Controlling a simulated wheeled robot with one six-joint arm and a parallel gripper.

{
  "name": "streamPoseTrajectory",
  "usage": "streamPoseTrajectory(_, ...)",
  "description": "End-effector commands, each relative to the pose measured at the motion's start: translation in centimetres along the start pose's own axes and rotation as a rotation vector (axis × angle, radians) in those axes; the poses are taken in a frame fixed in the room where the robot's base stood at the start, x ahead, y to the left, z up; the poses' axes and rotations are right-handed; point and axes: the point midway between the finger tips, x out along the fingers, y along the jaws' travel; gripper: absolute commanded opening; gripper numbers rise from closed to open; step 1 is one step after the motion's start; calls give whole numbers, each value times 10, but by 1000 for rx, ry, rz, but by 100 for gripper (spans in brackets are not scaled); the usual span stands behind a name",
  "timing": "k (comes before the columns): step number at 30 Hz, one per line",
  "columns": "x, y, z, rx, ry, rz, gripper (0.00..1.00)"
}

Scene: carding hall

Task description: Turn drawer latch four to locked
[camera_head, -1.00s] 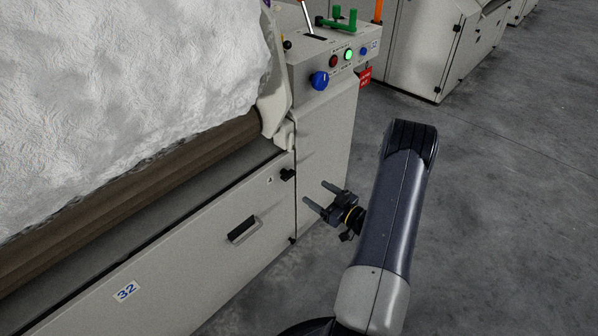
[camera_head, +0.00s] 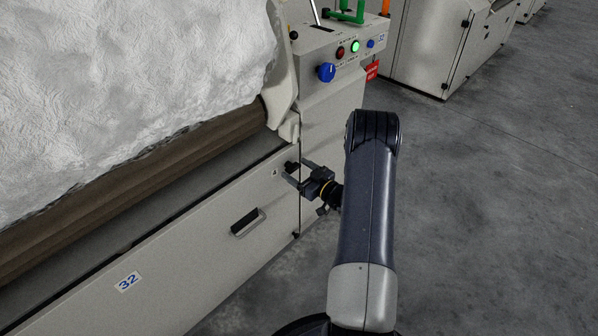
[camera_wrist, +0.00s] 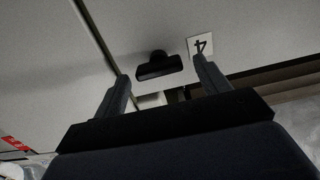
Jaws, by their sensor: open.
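Drawer latch four (camera_head: 291,166) is a small black knob at the upper right corner of the drawer front. In the wrist view the latch (camera_wrist: 159,67) shows as a dark bar on a round base, beside a white label with a 4 (camera_wrist: 201,45). In that view the bar lies nearly crosswise, slightly tilted. My gripper (camera_head: 296,172) is open, its fingers pointing at the latch. In the wrist view my gripper's fingertips (camera_wrist: 162,68) stand on either side of the latch, with gaps; I cannot tell the remaining depth. Nothing is between the jaws' pads in contact.
A control panel with a blue knob (camera_head: 326,72) and a green light (camera_head: 355,46) stands above right. White fibre (camera_head: 120,90) covers the machine at left. The floor at right is clear.

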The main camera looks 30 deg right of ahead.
Motion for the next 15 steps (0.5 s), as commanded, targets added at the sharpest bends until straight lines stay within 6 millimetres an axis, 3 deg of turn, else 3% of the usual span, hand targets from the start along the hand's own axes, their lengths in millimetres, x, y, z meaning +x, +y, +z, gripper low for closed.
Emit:
streamPoseTrajectory(2,0,0,0,0,0,0,69)
streamPoseTrajectory(15,0,0,0,0,0,0,33)
